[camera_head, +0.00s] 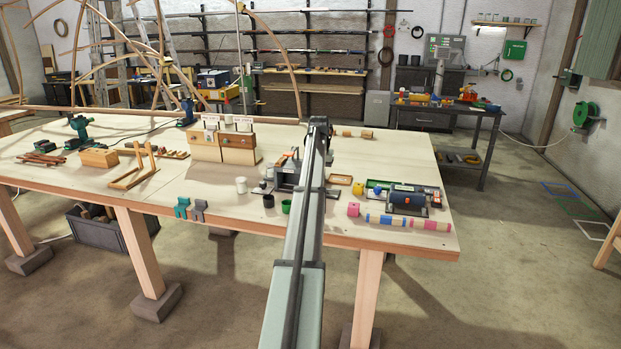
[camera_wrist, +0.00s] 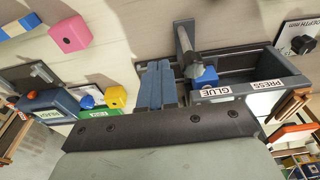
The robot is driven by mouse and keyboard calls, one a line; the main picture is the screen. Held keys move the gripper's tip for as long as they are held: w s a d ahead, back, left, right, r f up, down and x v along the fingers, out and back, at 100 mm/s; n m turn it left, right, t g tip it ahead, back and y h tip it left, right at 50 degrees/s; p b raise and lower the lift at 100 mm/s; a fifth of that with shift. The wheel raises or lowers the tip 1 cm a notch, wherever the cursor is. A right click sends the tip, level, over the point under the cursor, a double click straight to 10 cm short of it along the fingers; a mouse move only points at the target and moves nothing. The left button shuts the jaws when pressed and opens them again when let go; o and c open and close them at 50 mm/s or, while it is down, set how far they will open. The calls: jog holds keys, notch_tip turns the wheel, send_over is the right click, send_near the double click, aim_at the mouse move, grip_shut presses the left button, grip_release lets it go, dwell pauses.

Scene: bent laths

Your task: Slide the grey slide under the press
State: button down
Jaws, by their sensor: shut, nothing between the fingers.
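In the wrist view, my gripper (camera_wrist: 158,66) shows as two blue-grey fingers lying side by side, shut and empty. Just right of them is a grey frame (camera_wrist: 235,90) with GLUE and PRESS labels, an open space between its rails. A grey post with a round cylinder (camera_wrist: 195,58) stands at its near end, and a blue block (camera_wrist: 205,77) sits below it. I cannot tell which grey part is the slide, or whether my fingers touch the frame. In the head view, a grey press-like device (camera_head: 285,176) stands left of my forearm, which hides my gripper.
A pink cube (camera_head: 353,209), a yellow cube (camera_head: 358,188) and a dark blue device (camera_head: 407,197) lie right of my arm. A wooden drawer box (camera_head: 238,150) stands behind. The back right tabletop is mostly clear.

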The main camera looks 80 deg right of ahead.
jog(key=shift+w, duration=0.7)
jog(key=shift+w, duration=3.55)
jog(key=shift+s, duration=0.7)
jog(key=shift+r, duration=0.1)
